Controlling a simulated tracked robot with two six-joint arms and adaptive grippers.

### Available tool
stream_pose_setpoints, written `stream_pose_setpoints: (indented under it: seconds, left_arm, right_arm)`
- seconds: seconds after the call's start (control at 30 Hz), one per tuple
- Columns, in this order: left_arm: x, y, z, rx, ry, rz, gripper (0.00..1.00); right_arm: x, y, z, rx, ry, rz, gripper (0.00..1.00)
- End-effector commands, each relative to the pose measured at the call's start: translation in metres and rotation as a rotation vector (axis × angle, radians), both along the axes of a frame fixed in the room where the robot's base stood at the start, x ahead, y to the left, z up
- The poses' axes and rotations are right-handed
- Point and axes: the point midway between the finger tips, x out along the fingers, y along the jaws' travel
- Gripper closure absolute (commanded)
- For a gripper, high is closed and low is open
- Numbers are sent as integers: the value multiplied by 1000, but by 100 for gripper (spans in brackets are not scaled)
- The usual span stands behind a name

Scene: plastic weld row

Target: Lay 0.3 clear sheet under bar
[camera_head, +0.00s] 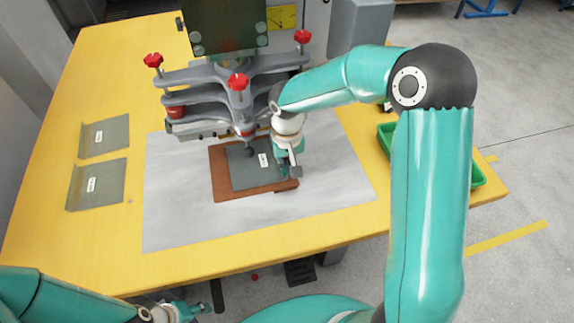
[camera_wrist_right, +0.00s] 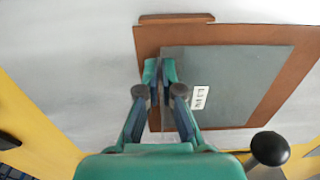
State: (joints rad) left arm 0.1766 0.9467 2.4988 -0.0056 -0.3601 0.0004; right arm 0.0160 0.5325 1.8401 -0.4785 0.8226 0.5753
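A grey, see-through-looking sheet (camera_head: 241,174) with a white label lies over a brown board (camera_head: 226,188) in front of the press. The sheet also shows in the right wrist view (camera_wrist_right: 240,75); its label is too small to read surely. My right gripper (camera_head: 292,168) is at the sheet's right edge; in the wrist view its fingers (camera_wrist_right: 161,78) are close together on that edge. The press bar (camera_head: 205,131) is above the board's rear side. Two other labelled grey sheets (camera_head: 98,184) (camera_head: 105,137) lie at the left. My left gripper (camera_head: 180,312) is low at the bottom edge, its fingers unclear.
A pale mat (camera_head: 170,220) lies under the board on the yellow table (camera_head: 60,255). The press carries red knobs (camera_head: 238,82), and a black ball knob (camera_head: 249,152) hangs close to the sheet. A green tray (camera_head: 478,176) stands at the right, partly behind my right arm.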

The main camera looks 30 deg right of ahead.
Motion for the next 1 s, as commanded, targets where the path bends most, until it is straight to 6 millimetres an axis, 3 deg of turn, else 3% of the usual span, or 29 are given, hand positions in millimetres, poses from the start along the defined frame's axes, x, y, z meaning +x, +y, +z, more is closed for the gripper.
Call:
stream_pose_setpoints:
  seconds: [0.43, 0.5, 0.63, 1.0]
  left_arm:
    - [0, 0, -3, 0, 0, 0, 60]
    - [0, 0, -3, 0, 0, 0, 60]
    - [0, 0, -3, 0, 0, 0, 60]
    - [0, 0, -1, 0, 0, 0, 60]
  right_arm:
    - [0, 0, -1, 0, -1, 0, 100]
    - [0, 0, -1, 0, -1, 0, 84]
    - [0, 0, -1, 0, -1, 0, 65]
    - [0, 0, 1, 0, 0, -1, 65]
